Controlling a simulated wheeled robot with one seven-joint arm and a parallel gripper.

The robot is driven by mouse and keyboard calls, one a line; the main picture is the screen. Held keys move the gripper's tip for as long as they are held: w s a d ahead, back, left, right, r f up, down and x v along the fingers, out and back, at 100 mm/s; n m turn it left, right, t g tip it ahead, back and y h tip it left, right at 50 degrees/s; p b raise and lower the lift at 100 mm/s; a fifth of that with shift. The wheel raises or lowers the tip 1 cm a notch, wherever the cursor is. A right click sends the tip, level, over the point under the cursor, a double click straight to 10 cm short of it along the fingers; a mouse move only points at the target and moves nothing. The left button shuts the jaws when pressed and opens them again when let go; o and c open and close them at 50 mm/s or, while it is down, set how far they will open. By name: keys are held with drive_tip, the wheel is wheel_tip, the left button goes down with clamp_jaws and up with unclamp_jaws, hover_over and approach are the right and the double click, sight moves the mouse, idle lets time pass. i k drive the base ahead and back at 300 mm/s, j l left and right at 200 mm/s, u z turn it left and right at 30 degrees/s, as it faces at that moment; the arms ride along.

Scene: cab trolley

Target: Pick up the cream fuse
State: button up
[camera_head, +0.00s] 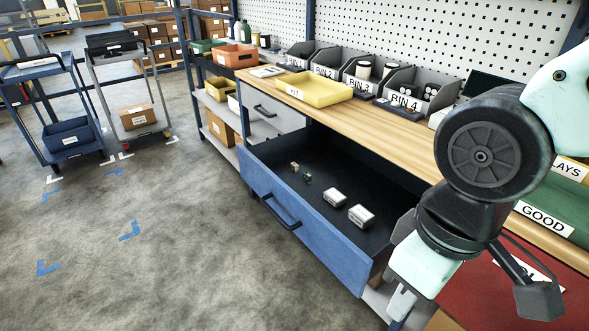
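An open blue-fronted drawer (318,242) with a dark inside holds several small items. Toward its far left lies a small cream-tan block (294,166), which looks like the cream fuse, though it is too small to be sure. A small green piece (308,178) lies just beside it. Two pale grey-white boxes (334,197) (361,215) sit nearer the drawer's right part. My gripper (400,303) hangs at the drawer's right end, well apart from the cream block. Its fingers are small and partly hidden, so their opening is unclear.
A wooden bench top (370,118) above the drawer carries a yellow tray (314,89) and labelled grey bins (405,92). A green GOOD area (560,205) and a red surface (480,290) lie at right. Trolleys (124,92) stand at left; floor before the drawer is clear.

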sight(294, 167)
drive_tip(key=i+j+z, duration=0.2)
drive_tip(key=i+j, duration=0.15)
drive_tip(key=j, duration=0.3)
drive_tip(key=i+j+z, duration=0.1)
drive_tip(key=j, duration=0.25)
drive_tip(key=i+j+z, duration=0.1)
drive_tip(key=j, duration=0.25)
drive_tip(key=i+j+z, duration=0.1)
drive_tip(key=j, duration=0.25)
drive_tip(key=i+j+z, duration=0.1)
drive_tip(key=j, duration=0.3)
drive_tip(key=i+j+z, duration=0.1)
drive_tip(key=j, duration=0.3)
drive_tip(key=i, duration=0.1)
